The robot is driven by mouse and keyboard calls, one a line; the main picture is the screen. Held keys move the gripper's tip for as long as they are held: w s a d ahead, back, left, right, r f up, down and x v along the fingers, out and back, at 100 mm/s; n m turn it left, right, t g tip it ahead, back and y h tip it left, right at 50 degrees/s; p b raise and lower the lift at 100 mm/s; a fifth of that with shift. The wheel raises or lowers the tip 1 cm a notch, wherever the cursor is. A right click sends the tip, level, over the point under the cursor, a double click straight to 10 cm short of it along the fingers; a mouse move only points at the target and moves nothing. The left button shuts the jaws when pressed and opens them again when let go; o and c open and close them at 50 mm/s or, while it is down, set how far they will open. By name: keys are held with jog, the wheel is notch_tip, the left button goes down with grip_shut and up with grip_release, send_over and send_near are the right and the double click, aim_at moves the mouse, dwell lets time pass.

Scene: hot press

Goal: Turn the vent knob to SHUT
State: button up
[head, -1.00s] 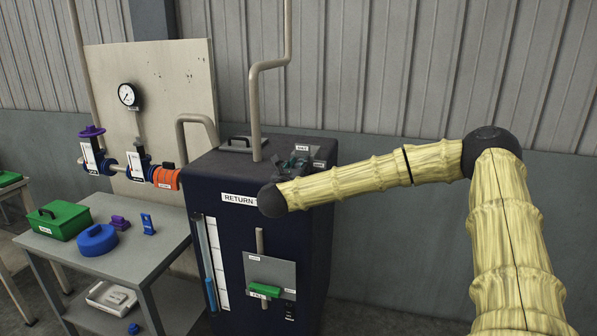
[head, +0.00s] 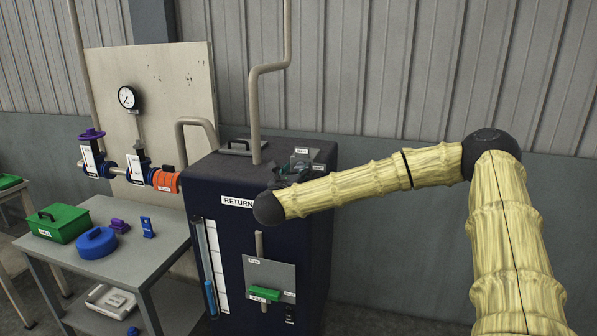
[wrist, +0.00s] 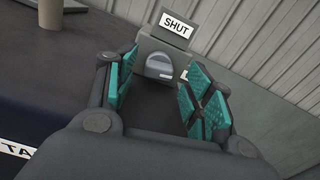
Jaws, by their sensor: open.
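The vent knob (wrist: 159,66) is a grey rounded knob with a raised grip, on a small grey block in the wrist view. A white SHUT label (wrist: 177,25) stands behind it; a second label at its right is mostly hidden by a finger. My gripper (wrist: 161,80) is open, its teal pads left and right of the view, with the knob showing between and beyond them. I see no clear contact. In the head view my gripper (head: 288,174) is over the tank top, partly behind my wrist, beside the label plates (head: 301,151); the knob is not clear there.
The dark tank (head: 205,175) carries a grey pipe (head: 254,110) and a lid handle on top. A green-handled panel (head: 268,270) is on its front. A table (head: 170,235) with a green box and blue objects stands left. A corrugated wall is behind.

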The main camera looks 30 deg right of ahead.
jog(key=v, duration=0.9)
jog(key=shift+s+a, duration=0.25)
jog(key=shift+s, duration=0.05)
